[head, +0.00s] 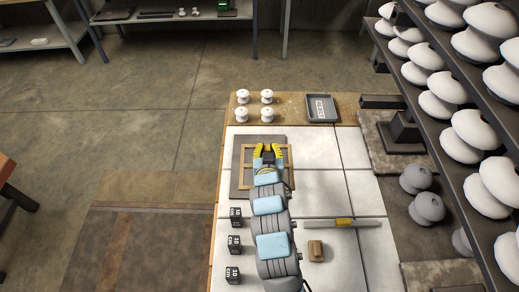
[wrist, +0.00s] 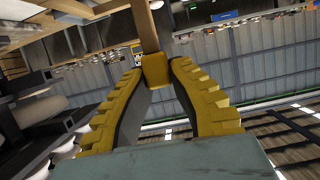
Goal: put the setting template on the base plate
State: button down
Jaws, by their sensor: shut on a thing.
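The setting template, a tan wooden open frame (head: 243,163), shows over the dark square base plate (head: 236,182) on the white-tiled table in the head view. It looks roughly lined up with the plate, set toward its right; I cannot tell whether it touches the plate or hangs above it. My gripper (head: 267,150) is over the frame, its yellow fingers pointing toward the far side. In the wrist view my gripper (wrist: 155,85) is shut on a yellowish-brown part of the template (wrist: 154,68), with a wooden bar rising beyond it. My arm hides part of the plate.
Several white insulators (head: 254,105) and a grey tray (head: 321,108) stand at the table's far end. Black marked blocks (head: 234,243) line the left edge. A level-like bar (head: 343,222) and a wooden block (head: 316,250) lie right of my arm. An insulator rack (head: 450,100) stands right.

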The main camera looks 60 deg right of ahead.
jog(key=w+d+f, duration=0.1)
jog(key=d+f, duration=0.1)
jog(key=w+d+f, duration=0.2)
jog(key=w+d+f+b, duration=0.1)
jog(key=w+d+f, duration=0.1)
jog(key=shift+w+d+f, duration=0.2)
jog(key=shift+d+f, duration=0.05)
jog(key=shift+f, duration=0.15)
jog(key=shift+w+d+f, duration=0.3)
jog(key=shift+d+f, duration=0.05)
jog(key=shift+f, duration=0.25)
jog(key=shift+w+f, duration=0.1)
jog(key=shift+f, duration=1.45)
jog(key=shift+f, duration=0.1)
jog(key=shift+f+b, duration=0.1)
jog(key=shift+b, duration=0.3)
jog(key=c, duration=1.1)
grip_release()
jog(key=shift+c, duration=0.2)
